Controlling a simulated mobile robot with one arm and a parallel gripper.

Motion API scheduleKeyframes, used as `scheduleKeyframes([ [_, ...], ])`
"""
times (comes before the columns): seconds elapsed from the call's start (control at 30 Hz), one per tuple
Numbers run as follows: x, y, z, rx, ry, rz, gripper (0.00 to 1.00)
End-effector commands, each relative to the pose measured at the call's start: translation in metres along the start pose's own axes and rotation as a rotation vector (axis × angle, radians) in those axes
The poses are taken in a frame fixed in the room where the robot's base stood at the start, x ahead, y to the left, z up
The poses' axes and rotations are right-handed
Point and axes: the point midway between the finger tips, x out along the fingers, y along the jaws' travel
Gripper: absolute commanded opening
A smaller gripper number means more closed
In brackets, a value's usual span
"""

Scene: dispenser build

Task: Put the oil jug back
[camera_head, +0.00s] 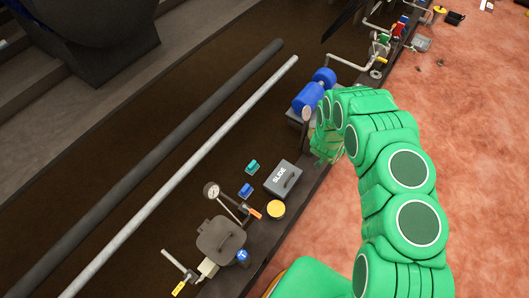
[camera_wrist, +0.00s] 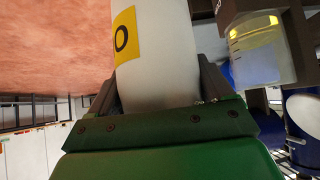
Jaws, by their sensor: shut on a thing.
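The oil jug (camera_wrist: 165,65) is a whitish rounded container with a yellow label bearing a dark "O". In the wrist view it stands between the two fingers of my gripper (camera_wrist: 158,88), which is shut on it. Its top and bottom ends are out of the wrist picture. In the head view my gripper (camera_head: 328,146) is over the right edge of the dark bench, just below the blue dumbbell-shaped part. My arm hides most of it there, and I cannot make out the jug.
A clear graduated cup (camera_wrist: 262,50) is close to the jug's right in the wrist view. On the bench are the blue part (camera_head: 312,93), a grey "SLIDE" box (camera_head: 283,178), a yellow-topped round item (camera_head: 276,209) and a dark lidded pot (camera_head: 221,238). Open reddish floor (camera_head: 475,150) lies right.

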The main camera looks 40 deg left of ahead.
Motion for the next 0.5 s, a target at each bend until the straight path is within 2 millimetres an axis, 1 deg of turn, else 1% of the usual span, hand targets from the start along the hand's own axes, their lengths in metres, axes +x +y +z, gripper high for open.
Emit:
scheduleKeyframes([
  [0.1,-0.013,-0.016,0.009,-0.024,0.000,-0.024,0.44],
  [0.27,-0.027,-0.041,0.021,-0.069,-0.001,-0.068,0.44],
  [0.37,-0.037,-0.061,0.030,-0.105,-0.001,-0.104,0.44],
  [0.47,-0.049,-0.085,0.041,-0.148,0.000,-0.147,0.44],
  [0.5,-0.055,-0.096,0.046,-0.168,0.001,-0.167,0.44],
])
